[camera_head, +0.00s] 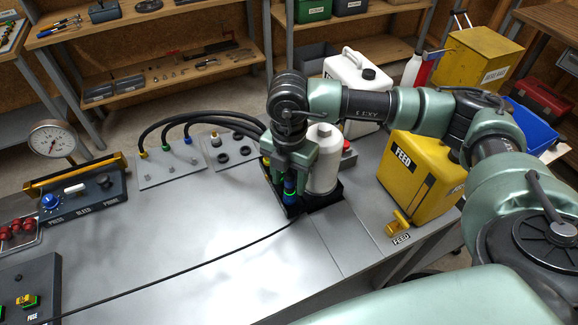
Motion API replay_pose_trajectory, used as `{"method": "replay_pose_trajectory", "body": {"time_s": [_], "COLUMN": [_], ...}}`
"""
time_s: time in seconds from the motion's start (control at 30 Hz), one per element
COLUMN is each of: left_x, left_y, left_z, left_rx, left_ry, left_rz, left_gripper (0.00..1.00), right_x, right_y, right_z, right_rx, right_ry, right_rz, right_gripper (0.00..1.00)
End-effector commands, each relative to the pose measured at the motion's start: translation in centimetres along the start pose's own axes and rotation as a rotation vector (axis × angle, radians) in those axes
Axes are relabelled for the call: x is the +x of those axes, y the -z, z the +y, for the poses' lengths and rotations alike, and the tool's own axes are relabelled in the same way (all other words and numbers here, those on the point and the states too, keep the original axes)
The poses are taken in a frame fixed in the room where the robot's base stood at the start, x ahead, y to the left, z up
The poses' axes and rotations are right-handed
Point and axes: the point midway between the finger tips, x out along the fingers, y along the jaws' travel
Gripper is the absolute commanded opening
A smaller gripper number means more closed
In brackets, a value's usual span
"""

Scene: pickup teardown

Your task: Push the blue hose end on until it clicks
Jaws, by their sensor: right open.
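My right gripper (288,172) comes in from the right and points down over the black tray (334,198). Black hoses (195,117) arc from a grey plate (171,172) with yellow, blue and green collars to the area behind the gripper. A white cylinder (321,165) stands upright in the tray, right beside the gripper. My left gripper is not in view.
A yellow FEED container (418,180) and a white jug (352,85) stand right of and behind the tray. A control box (85,197) with a gauge (53,138) stands at the left. A thin black cable (190,276) crosses the otherwise clear middle bench.

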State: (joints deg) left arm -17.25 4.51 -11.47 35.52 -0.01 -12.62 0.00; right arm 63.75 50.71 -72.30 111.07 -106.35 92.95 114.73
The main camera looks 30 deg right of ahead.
Motion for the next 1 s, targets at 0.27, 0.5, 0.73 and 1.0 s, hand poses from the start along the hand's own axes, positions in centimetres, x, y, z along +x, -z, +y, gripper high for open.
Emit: {"method": "replay_pose_trajectory", "body": {"time_s": [0.27,0.5,0.73,1.0], "left_x": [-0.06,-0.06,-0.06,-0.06], "left_y": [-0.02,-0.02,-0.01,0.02], "left_z": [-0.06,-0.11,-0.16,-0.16], "left_rx": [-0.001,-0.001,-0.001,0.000], "left_ry": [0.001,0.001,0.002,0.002], "left_rz": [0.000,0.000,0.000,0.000], "left_gripper": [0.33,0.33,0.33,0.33], "right_x": [0.35,0.33,0.31,0.29], "right_y": [0.03,0.03,0.04,0.04], "right_z": [0.00,0.00,0.01,0.01], "right_rx": [-0.001,-0.001,-0.001,-0.001], "right_ry": [0.000,0.000,0.000,0.000], "right_rz": [0.000,0.001,0.001,0.001], "right_gripper": [0.47,0.00,0.00,0.00]}}
